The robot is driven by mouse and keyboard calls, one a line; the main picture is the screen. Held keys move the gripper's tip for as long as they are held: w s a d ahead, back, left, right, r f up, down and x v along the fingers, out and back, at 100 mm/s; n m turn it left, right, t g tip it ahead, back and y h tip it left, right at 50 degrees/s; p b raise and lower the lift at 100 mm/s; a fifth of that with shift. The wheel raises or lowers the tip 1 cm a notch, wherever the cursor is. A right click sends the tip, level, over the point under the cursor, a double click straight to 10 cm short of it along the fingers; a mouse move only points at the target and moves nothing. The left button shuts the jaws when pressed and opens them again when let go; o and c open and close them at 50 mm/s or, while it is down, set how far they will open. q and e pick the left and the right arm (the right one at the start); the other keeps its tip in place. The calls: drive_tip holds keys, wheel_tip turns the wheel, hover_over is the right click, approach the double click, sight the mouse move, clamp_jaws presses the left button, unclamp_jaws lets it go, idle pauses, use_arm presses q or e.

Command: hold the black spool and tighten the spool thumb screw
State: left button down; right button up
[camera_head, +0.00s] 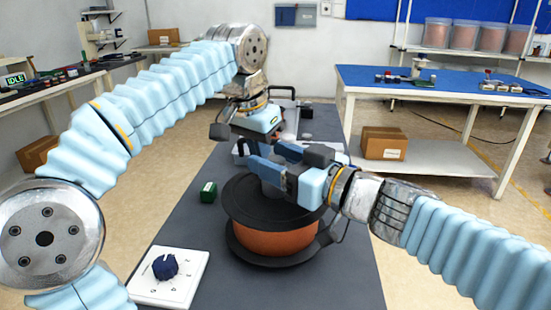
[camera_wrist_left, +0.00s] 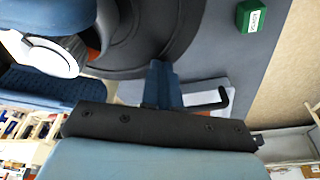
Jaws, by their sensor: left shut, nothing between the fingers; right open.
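The black spool (camera_head: 233,205) stands on the dark grey bench mat, with copper-coloured winding (camera_head: 275,243) between its flanges. My right gripper (camera_head: 268,160) is open above the spool's upper flange, over its middle. Its fingers and body cover much of the hub. My left gripper (camera_wrist_left: 163,70) is shut and empty. In the head view its body is just behind the right gripper and its fingertips are hidden. In the left wrist view its fingers point toward the dark spool flange (camera_wrist_left: 180,30); I cannot tell if they touch. The thumb screw cannot be made out.
A small green box (camera_head: 208,193) lies left of the spool; a white panel with a blue knob (camera_head: 165,267) is at front left. A black hooked handle (camera_wrist_left: 212,102) shows near the left fingers. The two arms are close together. The mat's front right is clear.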

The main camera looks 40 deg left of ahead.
drive_tip(key=shift+a, duration=0.1)
drive_tip(key=c, duration=0.9)
drive_tip(key=shift+t, duration=0.3)
drive_tip(key=shift+r+m+t+h, duration=0.2)
drive_tip(key=shift+m+t+h, duration=0.1)
drive_tip(key=shift+m+t, duration=1.2)
drive_tip(key=t, duration=0.1)
drive_tip(key=m+t+h, duration=0.1)
drive_tip(key=shift+s+a+f+t, duration=0.1)
drive_tip(key=shift+s+t, duration=0.05)
drive_tip(key=shift+t, duration=0.25)
drive_tip(key=shift+f+m+t+h, duration=0.15)
drive_tip(key=shift+m+t+h, duration=0.65)
drive_tip(key=shift+m+t, duration=0.3)
drive_tip(key=shift+t, duration=0.3)
